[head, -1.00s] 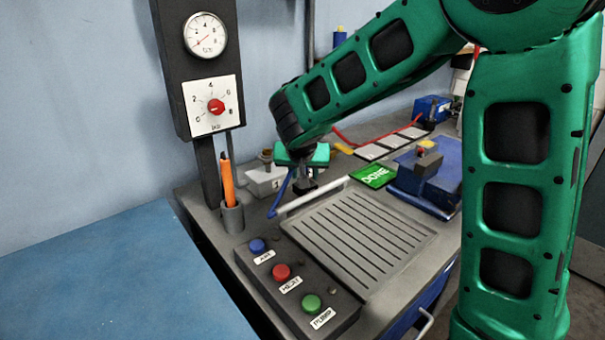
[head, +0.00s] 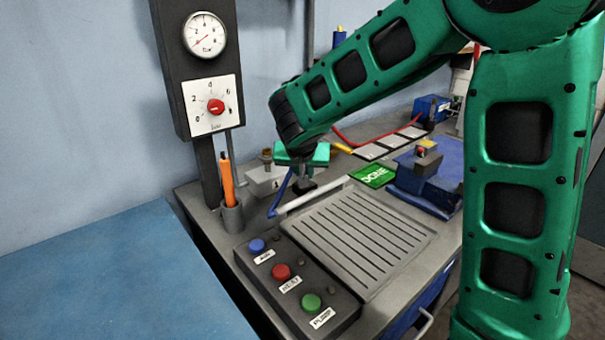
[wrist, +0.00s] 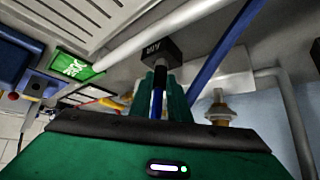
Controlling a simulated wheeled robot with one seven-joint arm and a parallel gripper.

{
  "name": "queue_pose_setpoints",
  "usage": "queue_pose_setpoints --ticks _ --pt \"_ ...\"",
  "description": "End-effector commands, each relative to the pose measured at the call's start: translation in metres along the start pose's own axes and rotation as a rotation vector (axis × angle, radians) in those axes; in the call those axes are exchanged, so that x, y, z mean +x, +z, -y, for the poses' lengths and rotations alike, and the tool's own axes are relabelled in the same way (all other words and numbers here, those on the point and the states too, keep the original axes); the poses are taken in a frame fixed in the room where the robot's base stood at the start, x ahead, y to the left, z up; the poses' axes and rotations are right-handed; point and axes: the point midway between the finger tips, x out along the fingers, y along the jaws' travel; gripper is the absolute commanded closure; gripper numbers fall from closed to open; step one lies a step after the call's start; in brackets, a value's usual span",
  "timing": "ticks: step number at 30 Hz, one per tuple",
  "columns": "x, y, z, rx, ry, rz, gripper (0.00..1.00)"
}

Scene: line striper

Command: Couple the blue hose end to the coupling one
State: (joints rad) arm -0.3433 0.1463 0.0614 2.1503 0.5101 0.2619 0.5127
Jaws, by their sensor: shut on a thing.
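My gripper (head: 303,172) hangs over the bench, pointing down. In the wrist view its green fingers (wrist: 160,88) are shut on the blue hose end (wrist: 157,103), which shows as a blue piece between them. A black block (wrist: 160,52) labelled AIR sits just beyond the fingertips. The blue hose (head: 280,194) slants down to the left in the head view. Coupling one (head: 265,158) is a brass fitting on a pale block marked 1, left of my gripper and apart from it. It also shows in the wrist view (wrist: 220,108), right of the fingers.
A pale rail (head: 318,196) runs beside a slotted plate (head: 362,238). A control box (head: 298,283) with blue, red and green buttons is in front. An orange marker stands in a cup (head: 232,216). A green DONE plate (head: 373,176) and a blue device (head: 427,180) lie right.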

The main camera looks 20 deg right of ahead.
Motion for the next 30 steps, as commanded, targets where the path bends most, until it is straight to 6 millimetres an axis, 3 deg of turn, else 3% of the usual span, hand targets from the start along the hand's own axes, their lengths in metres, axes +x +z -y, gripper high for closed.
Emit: queue_pose_setpoints --ticks 30 --pt "-0.012 -0.01 0.0 0.0 0.0 -0.001 1.0"
